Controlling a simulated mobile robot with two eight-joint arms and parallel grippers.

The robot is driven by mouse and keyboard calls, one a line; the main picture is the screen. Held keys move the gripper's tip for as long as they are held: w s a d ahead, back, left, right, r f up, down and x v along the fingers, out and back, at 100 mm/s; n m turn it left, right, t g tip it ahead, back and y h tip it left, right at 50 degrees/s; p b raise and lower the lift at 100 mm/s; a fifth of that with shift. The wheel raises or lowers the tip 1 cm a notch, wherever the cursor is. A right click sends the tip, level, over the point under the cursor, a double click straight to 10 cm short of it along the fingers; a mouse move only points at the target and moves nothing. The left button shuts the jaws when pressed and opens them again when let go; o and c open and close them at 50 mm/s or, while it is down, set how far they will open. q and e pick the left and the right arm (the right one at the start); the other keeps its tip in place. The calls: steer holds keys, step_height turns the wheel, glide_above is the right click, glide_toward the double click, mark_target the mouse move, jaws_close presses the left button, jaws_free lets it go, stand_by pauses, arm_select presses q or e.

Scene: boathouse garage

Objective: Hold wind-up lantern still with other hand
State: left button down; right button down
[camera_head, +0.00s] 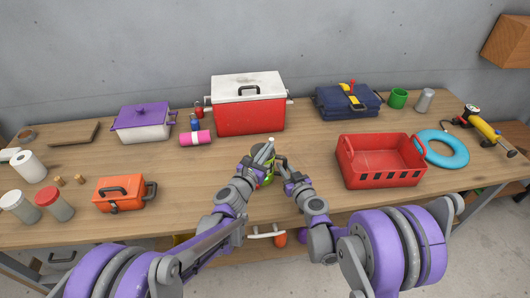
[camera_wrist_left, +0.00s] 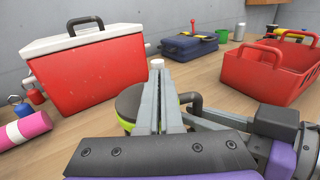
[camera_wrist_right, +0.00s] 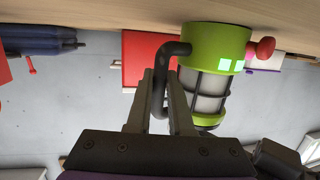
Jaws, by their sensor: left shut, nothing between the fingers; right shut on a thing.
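The wind-up lantern (camera_head: 265,180) stands near the table's front edge, partly hidden by my grippers in the head view. In the right wrist view the lantern (camera_wrist_right: 215,60) appears upside down, with a green base, a caged pale body, a red knob and a dark side handle. My right gripper (camera_wrist_right: 160,85) is shut on this handle. My left gripper (camera_head: 267,149) is shut and empty at the lantern's top. In the left wrist view its fingers (camera_wrist_left: 167,80) hide part of the dark lid and yellow-green body; I cannot tell whether they touch.
A red cooler (camera_head: 248,112) stands behind the lantern. A red basket (camera_head: 382,172) is to the right, near a blue ring (camera_head: 442,149). An orange toolbox (camera_head: 124,196) is at the left, with a pink roll (camera_head: 196,138) farther back. Bare wood lies between toolbox and lantern.

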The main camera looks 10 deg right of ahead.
arm_select(q)
steer(key=s+d+v, duration=0.1)
steer(key=v, duration=1.3)
steer(key=shift+d, duration=0.2)
arm_select(e)
steer(key=c, duration=0.7)
jaws_free()
steer(key=shift+c, duration=0.2)
steer(key=shift+s, duration=0.1)
